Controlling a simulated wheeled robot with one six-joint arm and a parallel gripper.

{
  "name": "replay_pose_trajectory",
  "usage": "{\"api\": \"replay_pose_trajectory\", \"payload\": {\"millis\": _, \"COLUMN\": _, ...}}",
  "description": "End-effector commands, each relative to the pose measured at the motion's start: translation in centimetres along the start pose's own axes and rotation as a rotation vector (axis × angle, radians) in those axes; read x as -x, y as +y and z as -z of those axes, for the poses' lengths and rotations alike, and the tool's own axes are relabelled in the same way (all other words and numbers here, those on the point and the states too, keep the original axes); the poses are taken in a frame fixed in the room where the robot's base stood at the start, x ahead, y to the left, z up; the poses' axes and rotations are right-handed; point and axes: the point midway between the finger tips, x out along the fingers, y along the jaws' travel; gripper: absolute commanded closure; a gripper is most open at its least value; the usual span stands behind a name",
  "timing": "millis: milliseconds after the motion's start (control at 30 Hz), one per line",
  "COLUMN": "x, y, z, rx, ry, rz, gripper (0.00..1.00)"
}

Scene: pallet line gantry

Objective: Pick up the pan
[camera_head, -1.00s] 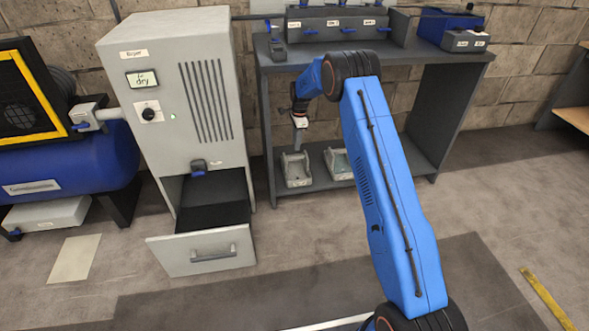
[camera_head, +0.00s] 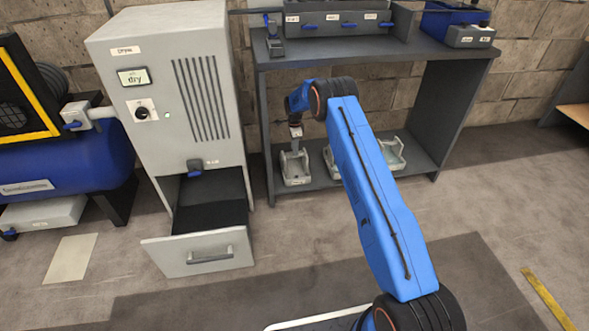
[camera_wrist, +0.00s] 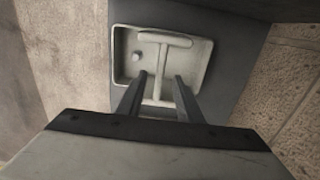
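A pale grey-green pan (camera_head: 296,180) sits on the low shelf of the dark bench, at its left end. In the wrist view the pan (camera_wrist: 204,62) is a shallow rectangular tray with a T-shaped handle (camera_wrist: 166,39) and a small knob inside. My gripper (camera_head: 296,141) points down just above this pan. In the wrist view my gripper (camera_wrist: 160,79) is open, its two fingers apart on either side of the handle's stem. Nothing is held. Whether the fingers are low enough to flank the stem is hard to tell.
Other pale pans stand to the right on the same low shelf (camera_head: 425,165), one (camera_head: 391,154) partly behind my arm. The bench top (camera_head: 400,58) is above them. An open drawer (camera_head: 190,252) juts from the grey dryer cabinet (camera_head: 165,60) at left. Floor in front is clear.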

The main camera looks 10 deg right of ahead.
Motion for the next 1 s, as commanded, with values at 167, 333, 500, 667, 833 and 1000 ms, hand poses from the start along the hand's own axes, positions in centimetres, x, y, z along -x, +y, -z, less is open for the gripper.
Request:
{"api": "replay_pose_trajectory", "payload": {"millis": 167, "x": -3.0, "y": 0.0, "z": 0.0, "rx": 0.0, "ry": 0.0, "rz": -0.001, "gripper": 0.67}}
{"api": "replay_pose_trajectory", "payload": {"millis": 333, "x": -4.5, "y": 0.0, "z": 0.0, "rx": 0.0, "ry": 0.0, "rz": 0.0, "gripper": 0.67}}
{"api": "replay_pose_trajectory", "payload": {"millis": 500, "x": -5.1, "y": 0.0, "z": 0.0, "rx": 0.0, "ry": 0.0, "rz": -0.001, "gripper": 0.67}}
{"api": "replay_pose_trajectory", "payload": {"millis": 667, "x": -6.7, "y": 0.0, "z": -0.1, "rx": 0.0, "ry": 0.0, "rz": -0.001, "gripper": 0.67}}
{"api": "replay_pose_trajectory", "payload": {"millis": 833, "x": -9.1, "y": 0.0, "z": -0.1, "rx": 0.0, "ry": 0.0, "rz": -0.001, "gripper": 0.67}}
{"api": "replay_pose_trajectory", "payload": {"millis": 1000, "x": -10.0, "y": 0.0, "z": -0.1, "rx": 0.0, "ry": 0.0, "rz": 0.0, "gripper": 0.67}}
